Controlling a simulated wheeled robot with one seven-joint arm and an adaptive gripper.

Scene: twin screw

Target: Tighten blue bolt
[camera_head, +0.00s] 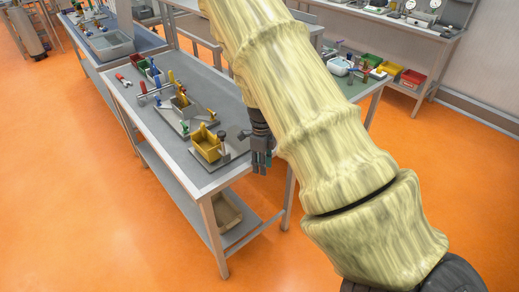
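A grey workbench (215,80) carries fixtures and small coloured parts. My gripper (261,168) hangs fingers down at the bench's right front edge, to the right of a grey plate (229,155) with a yellow bin and an upright grey post (222,141). Its fingers are too small to tell whether they are open or shut, and I see nothing clearly held in them. Small blue parts (153,72) show near the far left of the bench; I cannot tell whether one is the blue bolt. My arm hides part of the bench's right side.
A red-handled tool (122,80) lies at the left edge. A second bench (352,88) stands behind my arm. The orange floor is clear at front left.

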